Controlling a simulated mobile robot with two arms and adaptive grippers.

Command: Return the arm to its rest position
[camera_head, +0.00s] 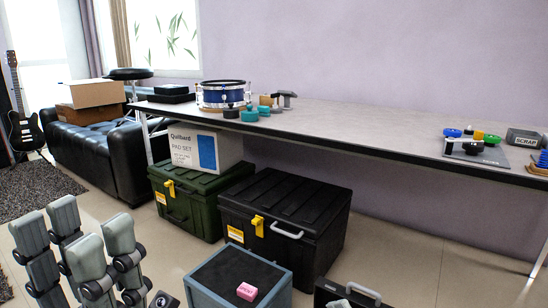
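My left gripper (74,232) stands at the bottom left of the head view, with its grey jointed fingers pointing up. The fingers are spread with a gap between them, and nothing shows between them. It is in front of the sofa and the green case, apart from the table. The rest of my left arm is out of the picture.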

